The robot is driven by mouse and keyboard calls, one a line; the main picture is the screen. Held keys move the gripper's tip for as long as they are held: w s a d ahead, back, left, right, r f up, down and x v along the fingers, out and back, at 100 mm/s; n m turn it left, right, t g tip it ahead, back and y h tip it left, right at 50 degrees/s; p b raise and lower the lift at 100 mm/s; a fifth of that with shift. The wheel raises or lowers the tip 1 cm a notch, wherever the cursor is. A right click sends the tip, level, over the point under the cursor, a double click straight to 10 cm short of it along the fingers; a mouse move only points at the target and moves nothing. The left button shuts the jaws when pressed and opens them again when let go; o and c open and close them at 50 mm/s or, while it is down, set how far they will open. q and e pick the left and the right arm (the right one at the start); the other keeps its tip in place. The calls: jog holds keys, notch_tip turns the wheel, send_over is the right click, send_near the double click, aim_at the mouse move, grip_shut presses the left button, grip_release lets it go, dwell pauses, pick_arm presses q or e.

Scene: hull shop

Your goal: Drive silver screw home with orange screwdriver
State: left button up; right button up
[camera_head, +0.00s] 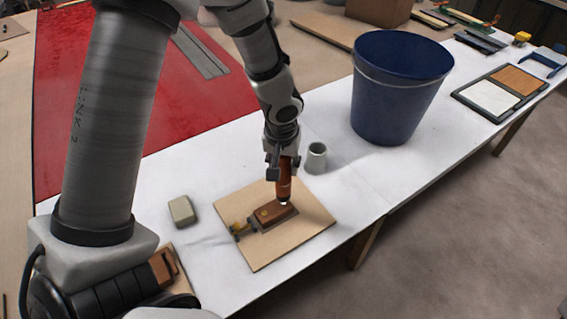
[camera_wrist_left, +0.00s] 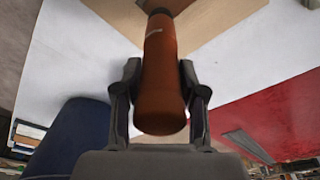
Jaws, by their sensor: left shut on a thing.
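My left gripper (camera_head: 281,165) is shut on the handle of the orange screwdriver (camera_head: 284,187) and holds it upright, tip down, over the far right end of a brown block (camera_head: 275,213). In the left wrist view the fingers (camera_wrist_left: 160,90) clasp both sides of the orange handle (camera_wrist_left: 160,65). The block lies on a light wooden board (camera_head: 258,254) with brass-coloured parts at its left end. A small bright silver spot, possibly the silver screw (camera_head: 285,203), shows at the screwdriver's tip. I cannot tell whether the tip sits in the screw. My right gripper is not in view.
A grey-green cup (camera_head: 316,158) stands just right of the gripper. A grey block (camera_head: 182,211) lies left of the board. A large blue bucket (camera_head: 395,95) stands farther back. A tray (camera_head: 500,90) lies at the far right. The white table (camera_head: 345,200) is clear right of the board.

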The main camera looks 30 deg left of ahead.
pick_arm(q)
jog(key=shift+f+b, duration=0.15)
jog(key=shift+b, duration=0.15)
dwell(0.7)
notch_tip(320, 180, up, 7)
jog(key=p, duration=0.5)
jog(key=shift+p, duration=0.4)
